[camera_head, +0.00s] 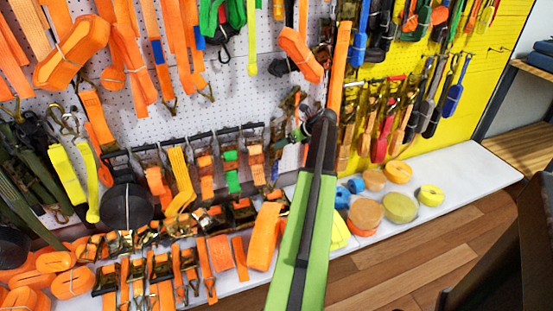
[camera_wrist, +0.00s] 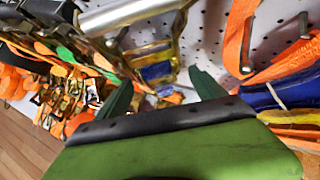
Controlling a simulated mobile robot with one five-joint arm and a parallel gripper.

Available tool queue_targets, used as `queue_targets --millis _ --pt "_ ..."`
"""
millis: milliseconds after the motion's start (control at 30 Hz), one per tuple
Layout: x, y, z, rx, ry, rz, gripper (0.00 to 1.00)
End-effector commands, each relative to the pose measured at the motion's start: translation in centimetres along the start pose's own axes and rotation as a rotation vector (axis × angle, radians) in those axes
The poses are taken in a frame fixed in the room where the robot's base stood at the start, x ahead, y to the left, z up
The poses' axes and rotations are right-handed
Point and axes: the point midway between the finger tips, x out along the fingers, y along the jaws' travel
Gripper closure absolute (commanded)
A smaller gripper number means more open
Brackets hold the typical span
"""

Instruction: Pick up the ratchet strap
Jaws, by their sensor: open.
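Many ratchet straps hang on the wall, and I cannot tell which single one the task means. In the wrist view, a metal ratchet with yellow and blue parts (camera_wrist: 156,72) is just beyond and between the two dark green fingers of my gripper (camera_wrist: 161,92). The fingers are spread apart with nothing clearly held between them. In the head view, my green and black arm reaches up to the wall and largely hides the gripper. A row of ratchet straps with orange webbing (camera_head: 205,170) hangs left of the arm.
A white shelf (camera_head: 460,183) runs below the wall and holds rolled straps, including a yellow roll (camera_head: 431,195). Orange webbing (camera_wrist: 238,35) hangs close on the right in the wrist view. A yellow pegboard (camera_head: 480,100) with tools is at right. Wooden floor (camera_head: 400,260) is open in front.

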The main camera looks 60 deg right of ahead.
Motion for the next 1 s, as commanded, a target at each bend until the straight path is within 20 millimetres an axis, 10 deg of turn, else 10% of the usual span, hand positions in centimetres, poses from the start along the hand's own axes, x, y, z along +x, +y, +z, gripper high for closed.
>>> queue_targets --millis 667,1000 --pt "5.2 0.4 0.1 -0.002 0.001 0.001 0.21" --pt "5.2 0.5 0.1 -0.002 0.0 0.001 0.64"
